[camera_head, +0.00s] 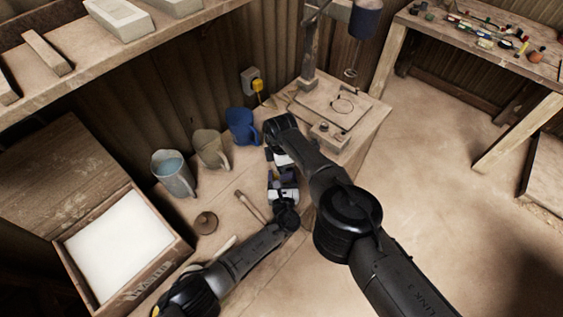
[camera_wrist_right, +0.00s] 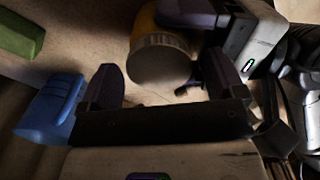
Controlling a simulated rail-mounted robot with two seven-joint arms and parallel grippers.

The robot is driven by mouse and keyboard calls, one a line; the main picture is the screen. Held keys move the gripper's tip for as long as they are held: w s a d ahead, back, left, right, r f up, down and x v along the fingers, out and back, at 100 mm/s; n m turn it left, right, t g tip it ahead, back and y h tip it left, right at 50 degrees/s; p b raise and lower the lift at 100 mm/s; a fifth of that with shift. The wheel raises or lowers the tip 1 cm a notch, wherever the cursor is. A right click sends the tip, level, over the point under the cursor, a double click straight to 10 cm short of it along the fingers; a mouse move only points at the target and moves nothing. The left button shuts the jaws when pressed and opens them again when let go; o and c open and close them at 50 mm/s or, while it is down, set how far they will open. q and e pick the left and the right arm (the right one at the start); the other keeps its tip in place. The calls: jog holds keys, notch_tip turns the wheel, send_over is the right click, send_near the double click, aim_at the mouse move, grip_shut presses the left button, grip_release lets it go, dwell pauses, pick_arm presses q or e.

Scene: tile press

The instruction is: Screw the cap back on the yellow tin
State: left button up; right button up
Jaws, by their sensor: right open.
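In the right wrist view the yellow tin (camera_wrist_right: 144,22) is partly behind a dark purple finger of my left gripper (camera_wrist_right: 190,12), which appears shut on it. A ribbed, brownish cap (camera_wrist_right: 161,62) sits at the tin's near end; I cannot tell how tightly it is seated. My right gripper (camera_wrist_right: 163,80) is open, its two fingers on either side of the cap with gaps between. In the head view my right gripper (camera_head: 280,157) and left gripper (camera_head: 276,182) are close together over the bench, and they hide the tin and cap.
A blue mug (camera_head: 241,128), a beige mug (camera_head: 210,149) and a grey mug (camera_head: 173,174) stand along the wall. A brown knobbed lid (camera_head: 205,222) and a wooden stick (camera_head: 249,206) lie on the bench. A plaster box (camera_head: 180,249) is at left, a press (camera_head: 333,103) behind.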

jog(key=shift+c, duration=0.4)
jog(key=shift+w+d+r, duration=0.1)
jog(key=shift+d+r, duration=0.05)
jog(key=shift+w+d+r+m, duration=0.15)
jog(key=shift+w+d, duration=0.15)
jog(key=shift+d, duration=0.3)
jog(key=shift+w+d+r+m, duration=0.15)
jog(key=shift+w+d, duration=0.15)
jog(key=shift+d, duration=0.3)
jog(key=a+r+n, duration=0.1)
jog(key=r+n, duration=0.1)
jog(key=n, duration=0.1)
jog(key=a+r+n, duration=0.1)
jog(key=r+n, duration=0.1)
jog(key=n, duration=0.2)
jog(key=a+r+n, duration=0.1)
jog(key=r+n, duration=0.2)
jog(key=n, duration=0.1)
jog(key=shift+s+y, duration=0.25)
jog(key=shift+y, duration=0.15)
jog(key=n, duration=0.4)
jog(key=shift+s+r, duration=0.1)
jog(key=shift+s, duration=0.15)
jog(key=n, duration=0.5)
jog(key=shift+s+d+n+h, duration=0.2)
jog(key=shift+n+h, duration=0.1)
jog(key=shift+h, duration=0.1)
